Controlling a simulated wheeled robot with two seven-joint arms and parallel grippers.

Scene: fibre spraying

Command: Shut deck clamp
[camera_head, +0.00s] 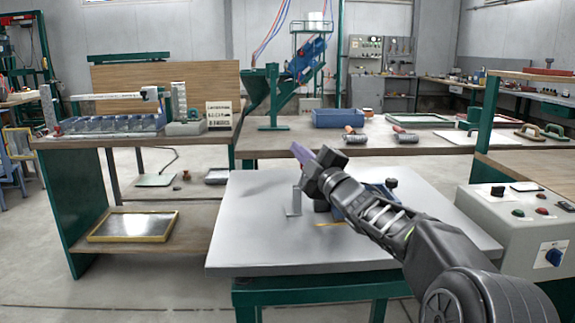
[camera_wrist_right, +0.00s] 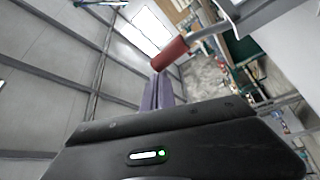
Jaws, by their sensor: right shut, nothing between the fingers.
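My right gripper (camera_head: 301,152) is held above the grey-topped table (camera_head: 250,225), its purple fingers pointing up and to the left. In the right wrist view its fingers (camera_wrist_right: 160,93) are closed together with nothing between them. A metal lever with a red grip (camera_wrist_right: 170,54) shows just beyond the fingertips there; I cannot tell if they touch. A small grey upright bracket (camera_head: 294,201) stands on the table below the gripper. My right arm hides part of the tabletop. My left gripper is not in view.
A blue part (camera_head: 374,192) on the table is partly behind my right arm. A grey control box (camera_head: 530,226) with buttons stands at the right. A bench behind holds a blue bin (camera_head: 338,118) and rollers. The table's left side is clear.

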